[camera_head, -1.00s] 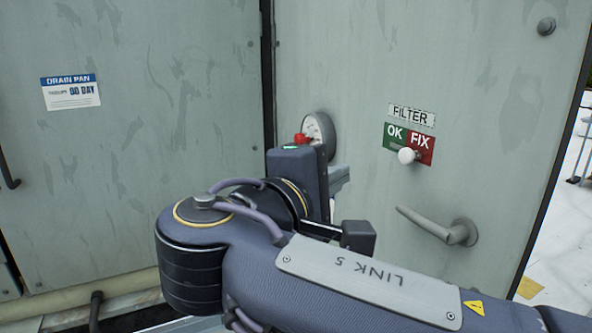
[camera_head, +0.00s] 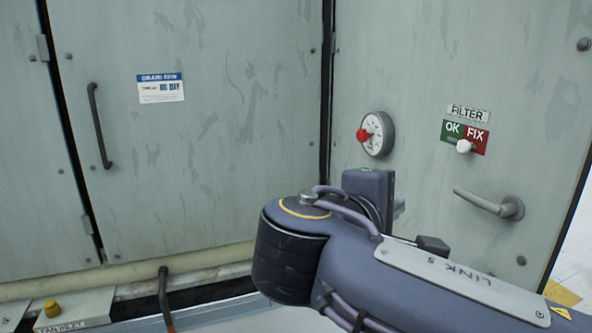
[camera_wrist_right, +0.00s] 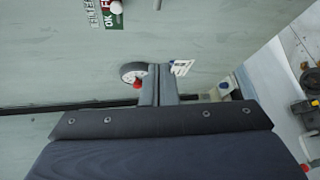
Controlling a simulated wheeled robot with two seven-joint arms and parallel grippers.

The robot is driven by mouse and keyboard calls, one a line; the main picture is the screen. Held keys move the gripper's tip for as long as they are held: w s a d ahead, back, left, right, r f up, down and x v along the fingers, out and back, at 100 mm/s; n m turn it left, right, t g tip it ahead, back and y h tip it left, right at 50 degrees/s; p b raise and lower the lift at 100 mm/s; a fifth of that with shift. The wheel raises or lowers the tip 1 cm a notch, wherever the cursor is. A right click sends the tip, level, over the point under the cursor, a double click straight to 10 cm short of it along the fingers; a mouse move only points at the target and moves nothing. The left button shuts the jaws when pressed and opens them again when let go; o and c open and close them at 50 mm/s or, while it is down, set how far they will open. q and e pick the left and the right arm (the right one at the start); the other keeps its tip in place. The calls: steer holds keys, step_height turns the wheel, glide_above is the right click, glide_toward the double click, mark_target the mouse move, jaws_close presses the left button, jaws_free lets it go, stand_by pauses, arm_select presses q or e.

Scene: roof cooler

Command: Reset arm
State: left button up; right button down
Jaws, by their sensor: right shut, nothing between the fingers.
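My right gripper (camera_head: 399,208) is in front of the grey cabinet's right door, low and left of the door handle (camera_head: 490,204). In the head view the wrist hides most of it. In the right wrist view my right gripper's fingers (camera_wrist_right: 159,84) are together with nothing between them. The round gauge with a red knob (camera_head: 376,134) is on the door above the wrist; it also shows beside the fingers in the right wrist view (camera_wrist_right: 130,72). My left gripper is not in view.
The FILTER OK/FIX sign (camera_head: 466,137) with a white knob is above the handle. The left panel has a drain pan label (camera_head: 160,88) and a dark vertical handle (camera_head: 99,126).

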steer(key=s+d+f+m+g+y, duration=0.1)
steer(key=s+d+f+g+y, duration=0.15)
steer(key=d+f, duration=0.5)
steer(key=s+d+f+m+g+y, duration=0.1)
steer(key=s+d+f+g+y, duration=0.2)
steer(key=f, duration=0.7)
steer(key=s+a+f+m+y, duration=0.3)
steer(key=s+f+m+y, duration=0.5)
steer(key=s+f+m, duration=0.3)
step_height(320, 180, down, 2)
steer(key=shift+s+a+f, duration=0.1)
steer(key=shift+s+a, duration=0.05)
steer(key=shift+s, duration=0.75)
steer(key=shift+g+y, duration=0.25)
